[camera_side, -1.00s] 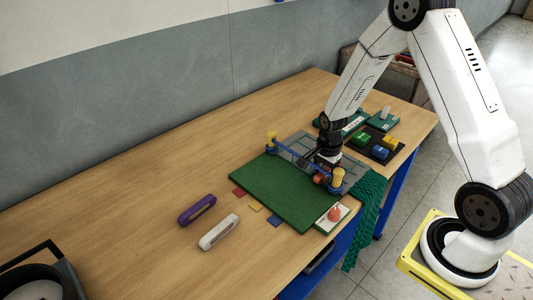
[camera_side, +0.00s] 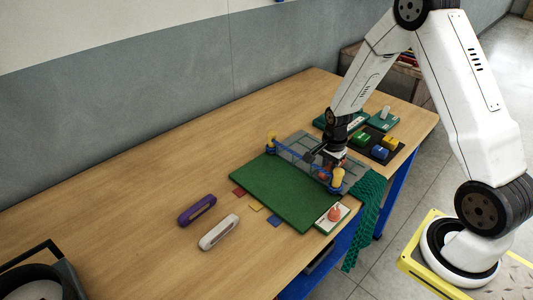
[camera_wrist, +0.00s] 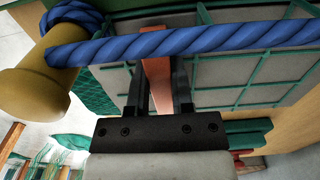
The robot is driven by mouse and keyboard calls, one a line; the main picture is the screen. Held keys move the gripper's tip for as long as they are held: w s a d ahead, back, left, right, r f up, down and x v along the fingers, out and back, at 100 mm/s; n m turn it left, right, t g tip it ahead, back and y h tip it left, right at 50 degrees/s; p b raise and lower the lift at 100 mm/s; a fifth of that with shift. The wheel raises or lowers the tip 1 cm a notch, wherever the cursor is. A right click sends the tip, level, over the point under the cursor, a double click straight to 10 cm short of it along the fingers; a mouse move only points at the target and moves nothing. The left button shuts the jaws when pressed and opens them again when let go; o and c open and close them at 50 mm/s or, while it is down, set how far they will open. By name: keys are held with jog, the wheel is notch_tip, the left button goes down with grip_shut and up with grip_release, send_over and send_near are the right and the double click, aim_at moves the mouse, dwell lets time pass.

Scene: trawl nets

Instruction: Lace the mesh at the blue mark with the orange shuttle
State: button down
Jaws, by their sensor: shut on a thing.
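The orange shuttle (camera_wrist: 157,82) is between the two black fingers of my gripper (camera_wrist: 160,70), which is shut on it. In the side view my gripper (camera_side: 329,160) is low over the right part of the grey net panel, near the front yellow post (camera_side: 337,178). The shuttle is mostly hidden there. In the wrist view the blue rope (camera_wrist: 225,39) crosses the far end of the shuttle, and the green mesh (camera_wrist: 246,75) shows behind it. I cannot tell whether they touch. A blue tab (camera_side: 274,222) lies at the green board's front left edge.
The green board (camera_side: 270,190) has red (camera_side: 238,192) and yellow (camera_side: 256,206) tabs beside it. Purple (camera_side: 197,209) and white (camera_side: 219,232) shuttles lie left. A red knob (camera_side: 334,212) is on a plate in front. Coloured blocks sit on a black tray (camera_side: 387,158).

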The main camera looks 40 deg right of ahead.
jog(key=shift+d, duration=0.4)
jog(key=shift+r, duration=0.2)
jog(key=shift+r, duration=3.95)
jog(key=shift+a, duration=0.15)
jog(key=a, duration=1.5)
